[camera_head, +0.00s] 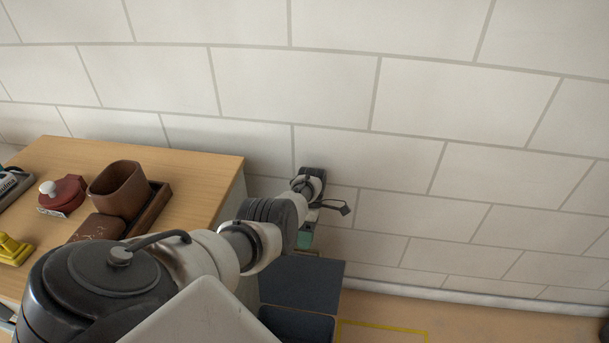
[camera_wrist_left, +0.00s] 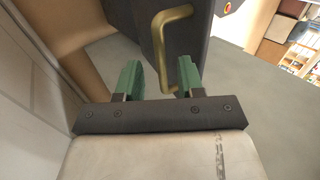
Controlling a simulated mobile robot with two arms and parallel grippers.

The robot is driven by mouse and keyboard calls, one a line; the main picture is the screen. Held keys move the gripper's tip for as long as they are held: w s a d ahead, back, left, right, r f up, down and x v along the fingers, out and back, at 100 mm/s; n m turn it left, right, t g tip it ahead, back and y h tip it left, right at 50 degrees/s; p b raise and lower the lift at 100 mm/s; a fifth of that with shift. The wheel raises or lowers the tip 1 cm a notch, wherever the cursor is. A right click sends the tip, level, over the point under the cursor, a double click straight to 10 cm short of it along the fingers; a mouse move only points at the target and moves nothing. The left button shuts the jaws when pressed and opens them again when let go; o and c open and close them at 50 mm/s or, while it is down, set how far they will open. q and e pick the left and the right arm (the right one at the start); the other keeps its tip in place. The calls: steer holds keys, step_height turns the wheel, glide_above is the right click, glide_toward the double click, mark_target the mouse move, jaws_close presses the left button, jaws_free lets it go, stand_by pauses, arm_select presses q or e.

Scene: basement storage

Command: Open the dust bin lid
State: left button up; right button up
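The dust bin (camera_head: 303,330) is dark blue-grey and stands on the floor beside the wooden-topped cabinet. A flat dark panel, which looks like its lid (camera_head: 303,284), slopes up behind a rimmed, darker area that looks hollow. My left gripper (camera_head: 306,238) is just above the panel's far edge, partly hidden by its wrist. In the left wrist view my gripper's green fingers (camera_wrist_left: 160,80) are apart. A bent brass handle (camera_wrist_left: 170,20) on a dark panel (camera_wrist_left: 197,40) shows beyond them, its lower end near the right finger. Contact cannot be told. My right gripper is out of view.
The cabinet (camera_head: 220,168) at left carries a brown cup (camera_head: 118,188) in a tray, a red item (camera_head: 62,194) and a yellow item (camera_head: 13,249). A white block wall (camera_head: 440,90) stands behind.

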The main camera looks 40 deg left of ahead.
arm_select(q)
steer(key=b+v, duration=0.1)
steer(key=v, duration=0.4)
steer(key=shift+s, duration=0.1)
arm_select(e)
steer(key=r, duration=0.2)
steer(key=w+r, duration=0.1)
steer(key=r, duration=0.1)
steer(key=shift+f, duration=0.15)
